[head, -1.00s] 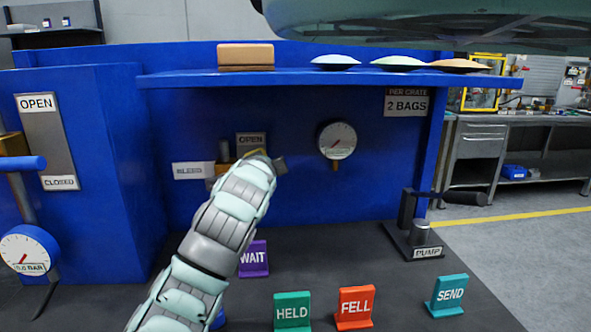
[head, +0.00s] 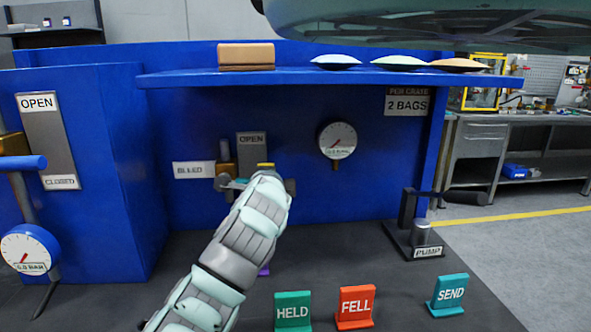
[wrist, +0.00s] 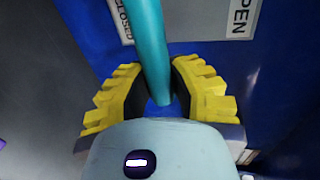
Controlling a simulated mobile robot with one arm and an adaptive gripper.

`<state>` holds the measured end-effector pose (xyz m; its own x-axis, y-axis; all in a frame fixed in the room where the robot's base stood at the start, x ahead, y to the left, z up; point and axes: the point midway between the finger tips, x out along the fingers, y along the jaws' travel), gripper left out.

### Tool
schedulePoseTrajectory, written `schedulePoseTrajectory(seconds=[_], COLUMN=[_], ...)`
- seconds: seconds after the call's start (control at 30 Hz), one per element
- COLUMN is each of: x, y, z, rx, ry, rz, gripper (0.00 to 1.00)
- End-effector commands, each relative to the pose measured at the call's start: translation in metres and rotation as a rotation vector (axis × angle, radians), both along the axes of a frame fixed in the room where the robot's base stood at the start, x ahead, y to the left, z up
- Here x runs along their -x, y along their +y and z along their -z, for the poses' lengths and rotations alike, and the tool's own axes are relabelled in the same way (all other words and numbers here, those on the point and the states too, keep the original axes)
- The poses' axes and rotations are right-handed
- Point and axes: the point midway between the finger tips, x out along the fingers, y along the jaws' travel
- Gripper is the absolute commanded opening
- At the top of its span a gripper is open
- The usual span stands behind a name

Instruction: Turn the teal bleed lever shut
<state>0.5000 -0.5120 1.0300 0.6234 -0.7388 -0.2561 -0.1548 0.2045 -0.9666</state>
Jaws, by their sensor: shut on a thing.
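The teal bleed lever (wrist: 150,50) runs down from the top of the wrist view, its end between the yellow ribbed finger pads. My gripper (wrist: 160,95) is shut on it. In the head view my gripper (head: 265,168) is in front of the blue panel, right of the brass valve body (head: 223,170). A short teal stretch of the lever (head: 236,184) shows there; my gripper hides the rest. Behind it is a grey plate (head: 251,150) marked OPEN at the top; its lower part is hidden. The wrist view shows a partly cut-off CLOSED label (wrist: 123,18) and an OPEN label (wrist: 241,16).
A BLEED label (head: 193,169) is left of the valve, and a round gauge (head: 337,140) to the right. A blue shelf (head: 330,78) overhangs above. The pump (head: 420,232) stands at right. HELD (head: 292,312), FELL (head: 355,306) and SEND (head: 449,294) signs stand in front.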

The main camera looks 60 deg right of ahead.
Motion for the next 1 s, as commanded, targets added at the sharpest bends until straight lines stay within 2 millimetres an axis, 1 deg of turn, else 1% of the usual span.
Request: schedulePoseTrajectory(seconds=[0.13, 0.17, 0.4, 0.47, 0.8, 1.0], x=[0.001, 0.001, 0.000, 0.000, 0.001, 0.009], y=[0.000, 0.000, 0.000, 0.000, 0.002, 0.012], z=[0.001, 0.001, 0.001, 0.001, 0.000, -0.003], rx=[-0.003, -0.003, -0.002, -0.002, -0.001, -0.001], ry=[0.001, 0.001, 0.001, 0.001, 0.001, 0.000], rz=[0.001, 0.001, 0.000, 0.000, 0.000, 0.000], gripper=[0.00, 0.22, 0.46, 0.52, 0.52, 0.52])
